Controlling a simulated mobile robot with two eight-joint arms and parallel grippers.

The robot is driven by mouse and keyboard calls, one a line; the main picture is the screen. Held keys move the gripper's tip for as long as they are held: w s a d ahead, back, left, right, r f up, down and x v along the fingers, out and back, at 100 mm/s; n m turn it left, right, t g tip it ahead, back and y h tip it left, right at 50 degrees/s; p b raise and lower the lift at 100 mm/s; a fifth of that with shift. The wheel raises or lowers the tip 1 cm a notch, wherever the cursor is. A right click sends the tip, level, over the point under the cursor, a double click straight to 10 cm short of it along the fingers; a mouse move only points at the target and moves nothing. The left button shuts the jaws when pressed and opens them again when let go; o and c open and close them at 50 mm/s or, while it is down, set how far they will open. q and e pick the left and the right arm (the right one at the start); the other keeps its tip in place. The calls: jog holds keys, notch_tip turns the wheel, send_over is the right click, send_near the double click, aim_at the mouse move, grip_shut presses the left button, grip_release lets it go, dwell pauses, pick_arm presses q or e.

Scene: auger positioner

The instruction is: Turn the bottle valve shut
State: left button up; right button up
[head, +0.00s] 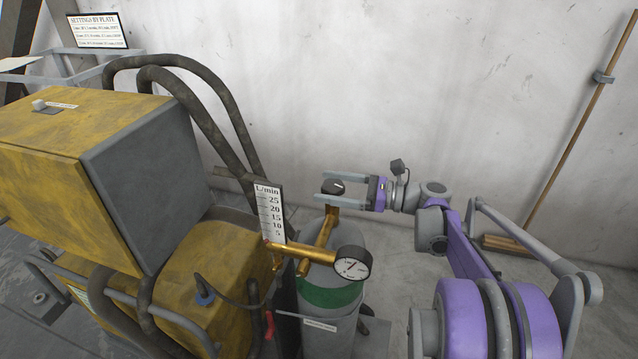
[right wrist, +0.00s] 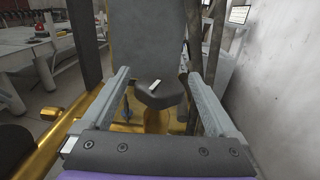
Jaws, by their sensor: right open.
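The bottle valve's black knob (head: 334,187) sits on a brass stem at the top of the grey gas bottle (head: 345,245), which has a green band. A white mark shows on the knob's top. My right gripper (head: 332,188) is open, with one finger on the far side of the knob and one on the near side. In the right wrist view the knob (right wrist: 160,94) lies between the two finger tips (right wrist: 158,85), with gaps on both sides. I cannot tell how far the valve is turned. My left gripper is not in view.
A brass regulator with a round gauge (head: 352,263) and an L/min flow scale (head: 270,212) stands in front of the valve. A yellow machine (head: 80,150) with thick black hoses (head: 205,110) is at the left. A broom (head: 565,155) leans on the wall at right.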

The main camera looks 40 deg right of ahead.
jog(key=shift+x, duration=1.35)
jog(key=c, duration=1.4)
jog(key=shift+o, duration=0.2)
jog(key=shift+m+t+h, duration=0.3)
jog(key=shift+w+d+m+t+h+p, duration=0.1)
jog(key=shift+d+m+t+h+p, duration=0.4)
jog(key=shift+m+h, duration=1)
jog(key=shift+w+d+m+t+h+p, duration=0.15)
jog(key=shift+m+t+h, duration=0.75)
jog(key=shift+h, duration=1.05)
jog(key=shift+w+d+m+t+h+p, duration=0.1)
jog(key=shift+d+m+t+h+p, duration=0.35)
jog(key=shift+m+h, duration=1.05)
jog(key=shift+a+h, duration=0.1)
jog(key=shift+h, duration=0.35)
